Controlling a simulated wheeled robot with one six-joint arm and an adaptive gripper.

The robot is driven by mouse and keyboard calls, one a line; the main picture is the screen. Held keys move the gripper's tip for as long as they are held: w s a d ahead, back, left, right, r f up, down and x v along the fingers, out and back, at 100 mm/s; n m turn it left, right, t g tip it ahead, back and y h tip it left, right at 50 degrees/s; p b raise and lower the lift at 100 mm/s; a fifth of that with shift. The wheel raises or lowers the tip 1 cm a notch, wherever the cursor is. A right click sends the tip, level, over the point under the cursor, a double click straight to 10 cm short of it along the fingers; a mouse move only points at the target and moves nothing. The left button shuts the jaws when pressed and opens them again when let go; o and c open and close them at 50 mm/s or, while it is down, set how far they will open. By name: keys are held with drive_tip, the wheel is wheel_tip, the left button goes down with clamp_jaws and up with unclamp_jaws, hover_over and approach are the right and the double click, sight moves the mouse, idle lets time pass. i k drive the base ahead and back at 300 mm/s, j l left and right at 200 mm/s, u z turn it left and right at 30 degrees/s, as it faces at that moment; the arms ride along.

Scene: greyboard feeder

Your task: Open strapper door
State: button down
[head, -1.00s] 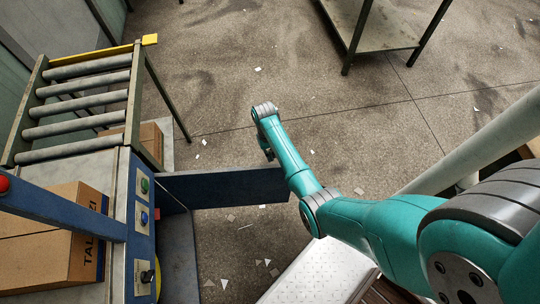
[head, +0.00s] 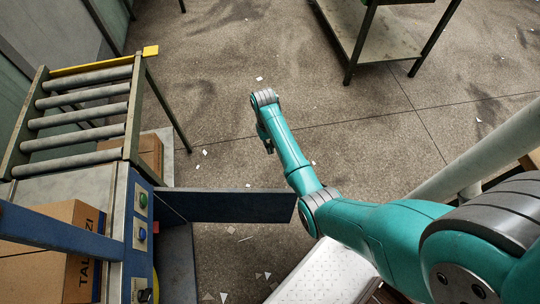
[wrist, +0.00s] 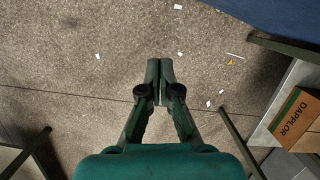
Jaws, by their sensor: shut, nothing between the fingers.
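The strapper door (head: 225,205) is a dark blue panel. In the head view it stands out to the right from the strapper (head: 140,225), swung away from its blue front, and an opening shows below it. A blue panel, likely the door, also shows at the top right of the wrist view (wrist: 285,18). My gripper (head: 269,148) is on the far side of the door, apart from it, over bare floor. In the wrist view its fingers (wrist: 160,68) are together with nothing between them. The door's free end lies close to my arm's elbow in the picture.
A roller conveyor (head: 85,113) adjoins the strapper at the left. A carton (head: 60,240) sits on the strapper, another (head: 148,150) below the conveyor. A metal table (head: 385,45) stands at the back. The floor between is clear except for paper scraps.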

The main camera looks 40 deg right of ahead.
sight(228, 205)
drive_tip(key=k+j, duration=0.2)
drive_tip(key=k, duration=0.3)
drive_tip(key=k+j, duration=0.2)
drive_tip(key=k, duration=0.25)
